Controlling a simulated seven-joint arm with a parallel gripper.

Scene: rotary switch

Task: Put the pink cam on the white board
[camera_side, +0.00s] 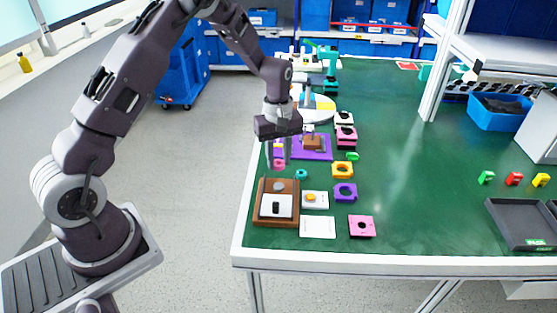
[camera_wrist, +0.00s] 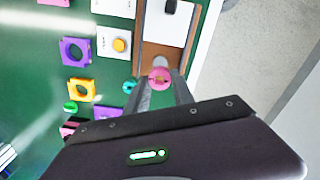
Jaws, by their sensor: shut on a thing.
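My gripper (camera_side: 279,160) is shut on the pink cam (camera_side: 279,165), a small pink disc held between the fingertips, above the far end of a brown tray. In the wrist view, the cam (camera_wrist: 160,78) sits between the two fingers of my gripper (camera_wrist: 161,84). White boards show in several places: one with a black part lies on the brown tray (camera_side: 260,190), this white board (camera_side: 268,208) being nearest the table edge. Which one is meant is unclear.
A grey round piece (camera_side: 279,186) lies on the brown tray. A purple plate (camera_side: 325,150) lies behind. The green table's middle is clear.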

